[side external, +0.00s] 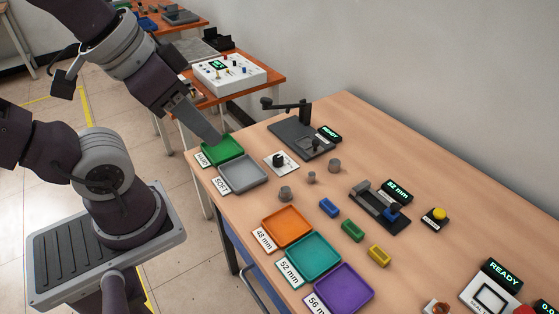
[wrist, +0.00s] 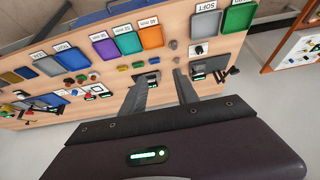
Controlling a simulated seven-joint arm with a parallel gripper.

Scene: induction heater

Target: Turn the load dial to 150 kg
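The load dial appears to be the black knob on a small white plate (side external: 280,161), beside the dark tester (side external: 300,137) with a green READY display (side external: 329,133). It also shows in the wrist view as a dark knob on a white plate (wrist: 198,49). Its markings are too small to read. My gripper (side external: 214,138) is above the green tray, left of and apart from the dial. In the wrist view my gripper (wrist: 163,73) has its two fingers apart with nothing between them.
A green tray (side external: 238,150) and a grey tray (side external: 266,172) lie left of and in front of the dial. Grey cylinders (side external: 334,166) stand to its right. Orange, teal and purple trays (side external: 289,210) line the front edge. A caliper-like device (side external: 366,205) sits farther right.

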